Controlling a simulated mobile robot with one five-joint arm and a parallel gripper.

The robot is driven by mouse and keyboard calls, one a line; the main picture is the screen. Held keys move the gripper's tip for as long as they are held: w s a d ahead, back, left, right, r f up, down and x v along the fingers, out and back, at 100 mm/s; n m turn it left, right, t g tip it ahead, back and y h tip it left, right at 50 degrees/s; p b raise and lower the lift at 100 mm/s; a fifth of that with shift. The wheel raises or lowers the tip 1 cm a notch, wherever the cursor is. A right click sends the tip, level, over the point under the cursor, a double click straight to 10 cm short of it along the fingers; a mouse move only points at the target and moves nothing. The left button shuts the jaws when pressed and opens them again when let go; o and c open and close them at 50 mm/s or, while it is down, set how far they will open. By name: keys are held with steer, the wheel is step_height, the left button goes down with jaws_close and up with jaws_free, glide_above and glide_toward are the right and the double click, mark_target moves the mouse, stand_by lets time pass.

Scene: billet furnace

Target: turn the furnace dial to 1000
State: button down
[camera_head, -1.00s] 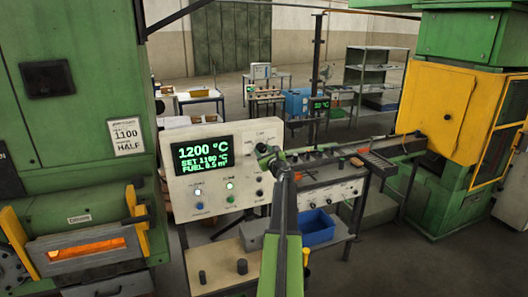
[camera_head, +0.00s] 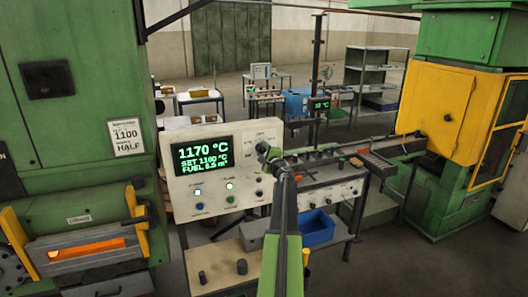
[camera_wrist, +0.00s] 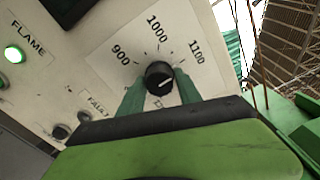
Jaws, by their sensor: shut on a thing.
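The furnace dial (camera_wrist: 159,76) is a black round knob with a pale line, on a white scale plate marked 900, 1000 and 1100 in the wrist view. The line slants up to the right; I cannot tell exactly which mark it meets. My gripper (camera_wrist: 160,84) has its green fingers on both sides of the knob, shut on it. In the head view my gripper (camera_head: 265,152) is at the panel's right side and covers the dial. The panel's display (camera_head: 204,155) reads 1170 °C, with a set line that looks like 1100 °C.
A lit green FLAME lamp (camera_wrist: 14,54) and a FAULT lamp sit left of the dial. The furnace (camera_head: 90,245) glows at left. A blue bin (camera_head: 317,228) stands below the panel at right. A yellow-doored green machine (camera_head: 440,110) is at far right.

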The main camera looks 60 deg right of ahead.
steer(key=n, duration=0.5)
steer(key=shift+n, duration=0.4)
steer(key=n, duration=0.5)
steer(key=shift+r+n, duration=0.1)
steer(key=shift+n, duration=0.3)
steer(key=c, duration=0.8)
jaws_free()
steer(key=shift+s, duration=0.1)
